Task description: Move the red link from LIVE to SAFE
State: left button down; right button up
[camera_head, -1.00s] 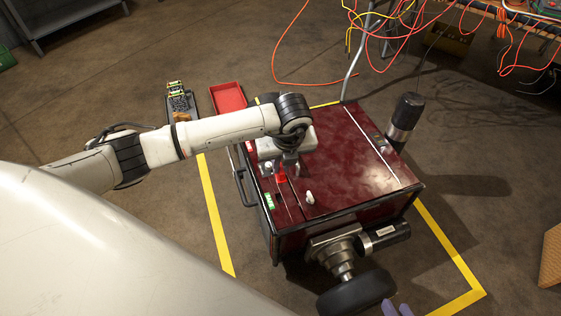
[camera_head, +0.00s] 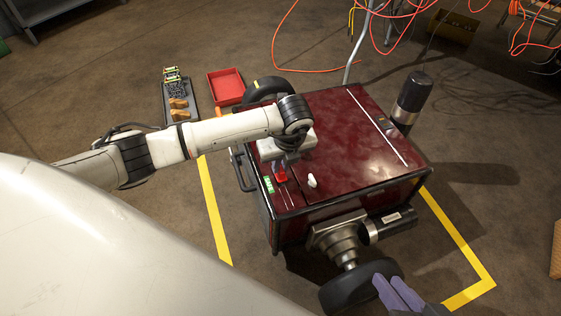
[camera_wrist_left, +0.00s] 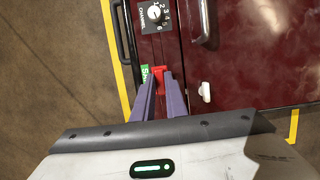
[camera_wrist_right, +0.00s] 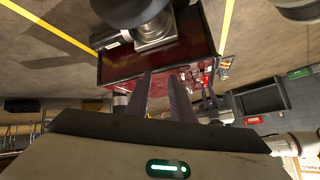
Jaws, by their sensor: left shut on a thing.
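The red link (camera_head: 281,176) sits on the dark red cabinet top (camera_head: 350,130), at the slots near its left edge. It is beside the green label (camera_head: 268,185), and in the left wrist view the link (camera_wrist_left: 161,74) is just right of that label (camera_wrist_left: 145,71), partly hidden by my fingers. My left gripper (camera_wrist_left: 160,79) is shut on the red link from above. My right gripper (camera_head: 388,279) is in front of the cabinet near the black wheel; its two fingers (camera_wrist_right: 160,76) are apart and empty. No LIVE label is legible.
A white knob (camera_head: 312,181) stands right of the link. A channel dial (camera_wrist_left: 155,13) and a handle (camera_wrist_left: 204,22) are further along the top. A red tray (camera_head: 226,87) and a dark tray (camera_head: 195,112) lie on the floor behind. Orange cables hang at the back right.

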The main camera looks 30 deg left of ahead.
aim_at(281, 169)
pick_arm(q)
jog(key=shift+f, duration=0.35)
pick_arm(e)
jog(key=shift+a+r, duration=0.15)
jog(key=shift+r, duration=0.1)
pick_arm(q)
jog(key=shift+a, duration=0.15)
jog(key=shift+f+b, duration=0.4)
jog(key=shift+f, duration=0.05)
pick_arm(e)
jog(key=shift+f, duration=0.3)
pick_arm(q)
jog(key=shift+f+b, duration=0.7)
jog(key=shift+f, duration=0.3)
pick_arm(e)
jog(key=shift+w+r+t, duration=0.1)
jog(key=shift+w+t, duration=0.05)
jog(key=shift+t, duration=0.15)
pick_arm(q)
jog(key=c, duration=1.7)
grip_release()
pick_arm(e)
jog(key=shift+a+r, duration=0.1)
jog(key=shift+r, duration=0.05)
